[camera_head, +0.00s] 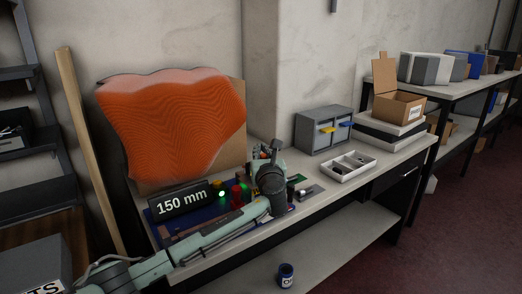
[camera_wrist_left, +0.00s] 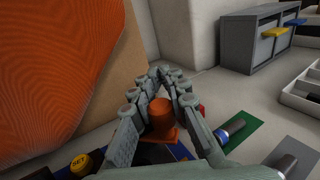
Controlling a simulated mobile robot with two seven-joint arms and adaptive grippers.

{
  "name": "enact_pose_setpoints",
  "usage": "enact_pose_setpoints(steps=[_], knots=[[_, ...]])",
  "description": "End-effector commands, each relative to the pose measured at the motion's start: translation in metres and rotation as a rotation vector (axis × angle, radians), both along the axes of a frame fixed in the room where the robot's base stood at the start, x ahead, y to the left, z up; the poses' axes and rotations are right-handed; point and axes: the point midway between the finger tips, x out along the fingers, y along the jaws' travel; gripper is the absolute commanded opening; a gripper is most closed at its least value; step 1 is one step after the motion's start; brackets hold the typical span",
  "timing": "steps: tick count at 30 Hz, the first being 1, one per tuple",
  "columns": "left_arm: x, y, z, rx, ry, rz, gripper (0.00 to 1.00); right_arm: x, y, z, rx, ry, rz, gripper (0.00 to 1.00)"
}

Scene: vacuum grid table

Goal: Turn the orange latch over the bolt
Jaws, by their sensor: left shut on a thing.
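My left gripper (camera_head: 266,150) is over the back edge of the workbench, near the orange board. In the left wrist view its fingers (camera_wrist_left: 160,76) close in around an orange cylindrical piece (camera_wrist_left: 160,114) with a flat orange base, which appears to be the latch. The fingers are shut on it, and they partly hide it. In the head view my arm and gripper hide the latch. I cannot make out the bolt under or beside it. My right gripper is not in view.
A display reading 150 mm (camera_head: 181,200) and a red part (camera_head: 237,195) stand left of my gripper. A green plate (camera_wrist_left: 243,132) with a small metal-and-blue part lies right of the fingers. A white divided tray (camera_head: 348,166) and grey drawer cabinet (camera_head: 323,130) stand farther right.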

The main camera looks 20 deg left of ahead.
Motion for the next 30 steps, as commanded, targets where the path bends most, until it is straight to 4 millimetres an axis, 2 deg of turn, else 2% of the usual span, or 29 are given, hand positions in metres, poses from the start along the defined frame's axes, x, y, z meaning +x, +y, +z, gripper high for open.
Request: enact_pose_setpoints(steps=[4,9,19,20,24,25,30], knots=[[-0.008,-0.003,0.0,0.005,0.0,-0.168,0.0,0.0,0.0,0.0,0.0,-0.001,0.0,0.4],[-0.013,-0.009,0.001,0.004,0.0,-0.285,0.0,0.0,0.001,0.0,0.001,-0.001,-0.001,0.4],[-0.013,-0.011,0.0,0.001,0.0,-0.3,0.0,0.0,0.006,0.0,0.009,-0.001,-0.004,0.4],[-0.013,-0.011,0.0,0.001,0.0,-0.3,0.17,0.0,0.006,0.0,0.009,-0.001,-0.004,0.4],[-0.013,-0.011,0.0,0.001,0.0,-0.3,0.34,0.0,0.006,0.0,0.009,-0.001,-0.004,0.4],[-0.013,-0.011,0.0,0.001,-0.001,-0.3,0.37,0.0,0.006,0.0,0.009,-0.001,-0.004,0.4],[-0.013,-0.011,0.0,0.001,-0.001,-0.3,0.37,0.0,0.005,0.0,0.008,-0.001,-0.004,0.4]])
